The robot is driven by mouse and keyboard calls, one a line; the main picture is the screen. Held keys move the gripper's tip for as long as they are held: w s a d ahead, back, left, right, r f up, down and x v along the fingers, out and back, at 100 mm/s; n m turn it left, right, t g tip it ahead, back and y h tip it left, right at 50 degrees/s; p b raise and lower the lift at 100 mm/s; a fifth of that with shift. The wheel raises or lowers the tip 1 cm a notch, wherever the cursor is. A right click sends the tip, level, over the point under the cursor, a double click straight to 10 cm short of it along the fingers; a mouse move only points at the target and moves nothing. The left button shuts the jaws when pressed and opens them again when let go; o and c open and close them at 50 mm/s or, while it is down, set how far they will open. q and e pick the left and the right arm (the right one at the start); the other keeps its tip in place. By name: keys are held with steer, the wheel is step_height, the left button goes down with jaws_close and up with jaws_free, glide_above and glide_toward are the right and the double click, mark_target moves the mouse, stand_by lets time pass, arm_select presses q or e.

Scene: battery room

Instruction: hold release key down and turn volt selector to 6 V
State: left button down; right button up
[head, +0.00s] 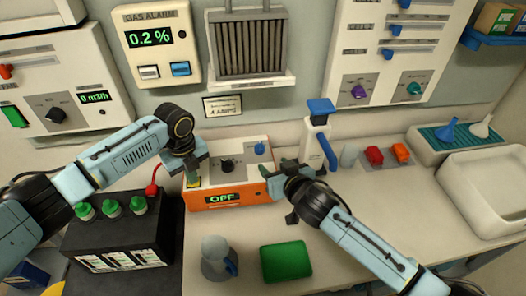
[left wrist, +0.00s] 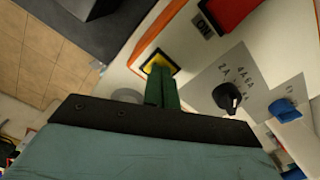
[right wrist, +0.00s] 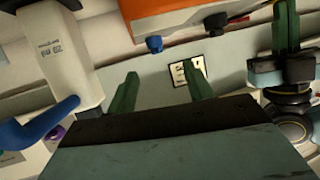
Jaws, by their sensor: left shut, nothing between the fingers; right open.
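The charger (head: 232,199) is an orange and white box with a lit "OFF" display. Its black knob (head: 227,165) has amp marks in the left wrist view (left wrist: 228,98). A blue knob (head: 258,148) sits to the right of it; I cannot read its marks, nor tell for sure that it is the volt selector. My left gripper (head: 192,178) is shut and empty, its green fingertips at the yellow key (left wrist: 160,66), seemingly touching it; pressing depth cannot be told. My right gripper (head: 278,180) is open and empty beside the charger's right end, apart from the knobs.
A black battery (head: 115,235) with green caps stands left of the charger. A blue-topped spray bottle (head: 316,140) stands behind my right gripper.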

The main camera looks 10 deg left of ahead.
mark_target(261, 150)
steer(key=shift+w+d+f, duration=0.1)
steer(key=shift+w+d, duration=0.15)
steer(key=shift+w, duration=0.15)
steer(key=x, duration=1)
steer(key=shift+w+f, duration=0.1)
steer(key=shift+w, duration=0.15)
steer(key=shift+w+a+f, duration=0.15)
steer(key=shift+w, duration=0.05)
steer(key=shift+c, duration=0.3)
